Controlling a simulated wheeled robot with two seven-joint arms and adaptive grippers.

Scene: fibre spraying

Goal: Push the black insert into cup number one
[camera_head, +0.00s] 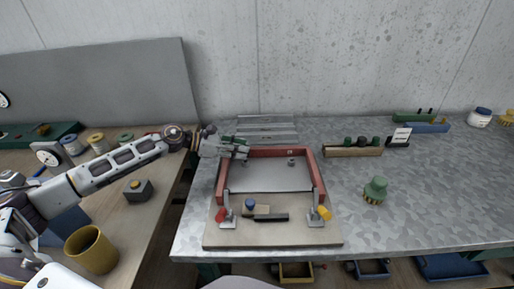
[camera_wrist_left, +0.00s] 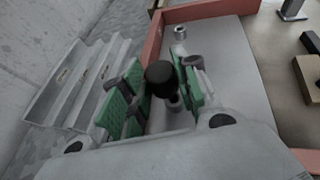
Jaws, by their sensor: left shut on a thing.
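My left gripper (camera_head: 238,149) reaches in from the left, over the back left corner of the red frame (camera_head: 318,172). In the left wrist view its green-padded fingers are shut on the black insert (camera_wrist_left: 160,77), whose round black top shows between the pads. A grey metal plate (camera_head: 270,178) lies inside the frame. One small grey cup (camera_wrist_left: 180,33) stands on the plate; it also shows in the head view (camera_head: 291,162). I cannot read a number on it. Whatever is directly below the insert is mostly hidden by the fingers. My right gripper is not in view.
On the wooden board's front edge are two metal clamps, with red (camera_head: 221,214) and yellow (camera_head: 324,213) handles, a blue-topped block (camera_head: 250,205) and a black bar (camera_head: 271,217). Ridged metal strips (camera_head: 267,131) lie behind the frame. A green knobbed tool (camera_head: 376,188) stands right, amid free table.

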